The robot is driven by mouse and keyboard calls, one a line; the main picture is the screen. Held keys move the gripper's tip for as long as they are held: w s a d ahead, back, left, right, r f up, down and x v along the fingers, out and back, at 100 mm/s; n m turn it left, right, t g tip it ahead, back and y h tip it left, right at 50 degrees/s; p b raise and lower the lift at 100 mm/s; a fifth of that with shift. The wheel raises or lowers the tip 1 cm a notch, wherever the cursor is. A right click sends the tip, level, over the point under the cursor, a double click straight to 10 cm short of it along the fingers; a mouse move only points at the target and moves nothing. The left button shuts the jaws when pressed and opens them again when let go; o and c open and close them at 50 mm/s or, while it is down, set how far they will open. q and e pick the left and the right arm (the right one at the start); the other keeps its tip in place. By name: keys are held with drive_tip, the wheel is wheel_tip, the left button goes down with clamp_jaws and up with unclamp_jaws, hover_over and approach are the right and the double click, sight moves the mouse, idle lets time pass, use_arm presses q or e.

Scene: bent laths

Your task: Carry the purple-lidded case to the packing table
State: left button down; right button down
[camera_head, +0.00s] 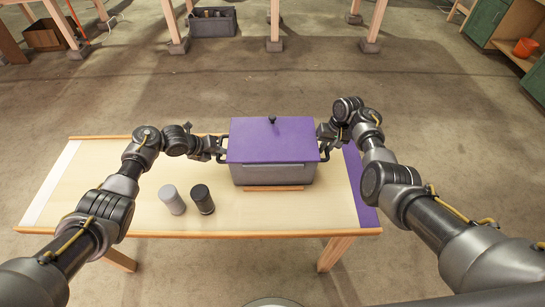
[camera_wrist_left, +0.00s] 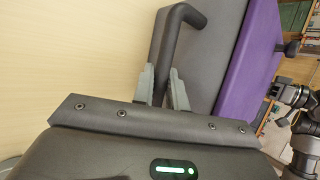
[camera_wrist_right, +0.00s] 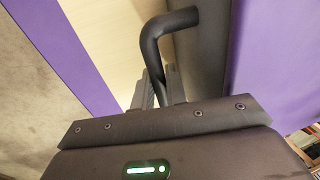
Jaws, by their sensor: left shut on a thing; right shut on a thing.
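The purple-lidded case (camera_head: 272,153) is upright over the wooden table (camera_head: 110,200), a grey box with a purple lid and a dark knob. I cannot tell whether its base touches the tabletop. My left gripper (camera_head: 219,147) is shut on the case's left handle; the dark handle (camera_wrist_left: 162,55) runs between its fingers in the left wrist view. My right gripper (camera_head: 326,144) is shut on the right handle (camera_wrist_right: 155,45), seen between its fingers in the right wrist view. The undersides of the handles are partly hidden.
A light grey cylinder (camera_head: 173,200) and a black cylinder (camera_head: 202,199) stand left of the case. A thin wooden strip (camera_head: 273,188) lies at its front. The table has a white left end and a purple right end (camera_head: 362,190). Open floor (camera_head: 300,75) lies beyond, then table legs and a grey crate (camera_head: 213,22).

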use_arm(q)
drive_tip(key=shift+w+r, duration=0.1)
drive_tip(key=shift+r, duration=0.05)
use_arm(e)
drive_tip(key=shift+r, duration=0.15)
